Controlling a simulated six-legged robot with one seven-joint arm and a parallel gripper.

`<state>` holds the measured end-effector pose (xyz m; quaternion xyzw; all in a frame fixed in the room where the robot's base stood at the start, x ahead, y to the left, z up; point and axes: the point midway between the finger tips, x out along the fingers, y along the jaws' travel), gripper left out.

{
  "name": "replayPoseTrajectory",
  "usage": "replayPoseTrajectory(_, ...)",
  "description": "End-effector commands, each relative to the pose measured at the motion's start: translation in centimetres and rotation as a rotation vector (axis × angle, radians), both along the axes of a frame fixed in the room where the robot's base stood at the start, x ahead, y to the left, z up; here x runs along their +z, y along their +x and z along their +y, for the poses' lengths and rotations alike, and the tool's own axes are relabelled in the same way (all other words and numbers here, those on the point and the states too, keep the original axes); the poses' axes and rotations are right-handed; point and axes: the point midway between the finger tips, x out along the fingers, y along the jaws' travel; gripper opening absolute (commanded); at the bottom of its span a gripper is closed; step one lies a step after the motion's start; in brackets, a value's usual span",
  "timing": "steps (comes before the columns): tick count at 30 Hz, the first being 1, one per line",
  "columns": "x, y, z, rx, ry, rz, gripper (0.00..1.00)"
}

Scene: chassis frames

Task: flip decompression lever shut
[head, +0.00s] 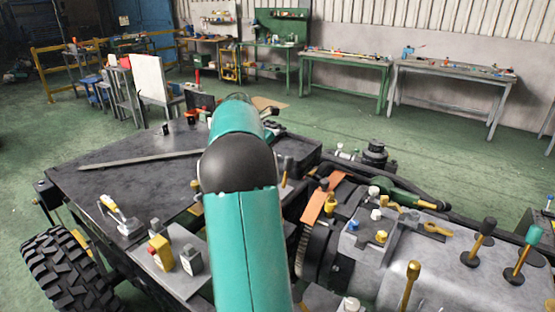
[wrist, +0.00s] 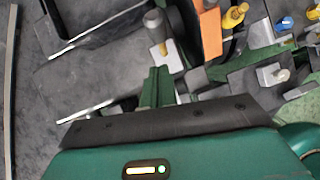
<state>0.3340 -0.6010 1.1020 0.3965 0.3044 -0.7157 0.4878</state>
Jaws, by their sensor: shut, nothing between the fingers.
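Several levers show, and I cannot tell which is the decompression lever. In the head view, a yellow-handled lever (head: 437,230) lies low on the grey engine block at right. Black-knobbed (head: 478,243) and green-knobbed (head: 524,256) levers stand upright beyond it. In the wrist view, my gripper (wrist: 158,88) is shut and empty, above the dark deck. A yellow part (wrist: 235,15) and an orange strap (wrist: 209,33) are ahead and to its right. My arm hides the gripper in the head view.
A black tyre (head: 65,270) is at left. Workbenches (head: 455,75) stand along the far wall, with open green floor between.

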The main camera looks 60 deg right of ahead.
Motion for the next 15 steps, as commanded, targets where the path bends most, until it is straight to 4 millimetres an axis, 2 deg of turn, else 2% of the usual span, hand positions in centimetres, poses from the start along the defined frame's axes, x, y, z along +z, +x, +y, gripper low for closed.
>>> replayPoseTrajectory(1,1.0,0.5,0.4,0.002,-0.002,-0.002,0.00)
replayPoseTrajectory(7,4.4,1.4,1.9,0.002,-0.001,-0.002,0.00)
replayPoseTrajectory(12,5.9,1.8,2.6,0.002,0.002,-0.001,0.00)
replayPoseTrajectory(15,6.2,1.8,2.8,0.002,0.003,0.000,0.00)
